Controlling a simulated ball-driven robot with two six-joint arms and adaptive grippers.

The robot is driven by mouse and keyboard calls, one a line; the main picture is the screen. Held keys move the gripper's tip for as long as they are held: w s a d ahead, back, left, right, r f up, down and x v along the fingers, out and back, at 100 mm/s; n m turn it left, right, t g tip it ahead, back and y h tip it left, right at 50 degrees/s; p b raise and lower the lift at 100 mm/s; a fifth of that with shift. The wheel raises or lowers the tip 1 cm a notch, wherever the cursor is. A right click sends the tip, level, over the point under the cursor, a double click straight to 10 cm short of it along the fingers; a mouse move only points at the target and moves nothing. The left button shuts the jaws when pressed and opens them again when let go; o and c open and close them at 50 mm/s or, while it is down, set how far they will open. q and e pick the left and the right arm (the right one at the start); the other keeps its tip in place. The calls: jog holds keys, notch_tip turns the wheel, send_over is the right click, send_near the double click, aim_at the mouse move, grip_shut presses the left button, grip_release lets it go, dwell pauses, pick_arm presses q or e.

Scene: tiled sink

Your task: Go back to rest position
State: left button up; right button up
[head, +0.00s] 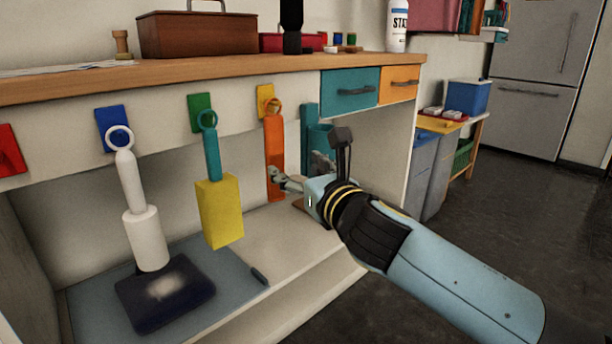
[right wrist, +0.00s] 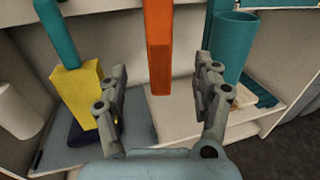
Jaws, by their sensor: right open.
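My right gripper (head: 290,182) reaches in from the right in the head view, in front of the counter's open lower bay. In the right wrist view the two fingers of my right gripper (right wrist: 163,95) stand wide apart with nothing between them. An orange hanging tool (right wrist: 159,45) is beyond the fingers, seen in the gap; I cannot tell how far. In the head view the orange tool (head: 274,155) hangs from a yellow hook plate, just behind the gripper. My left gripper is not in view.
A yellow brush-like tool (head: 220,210) and a white roller-like tool (head: 147,238) hang to the left. A dark blue pad (head: 166,293) lies on a grey mat below. A teal holder (head: 319,135) is beside the orange tool. Open dark floor (head: 505,215) lies to the right.

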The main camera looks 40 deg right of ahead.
jog(key=shift+s+a, duration=0.2)
jog(key=shift+s, duration=0.65)
jog(key=shift+s+a, duration=0.15)
jog(key=shift+s, duration=0.7)
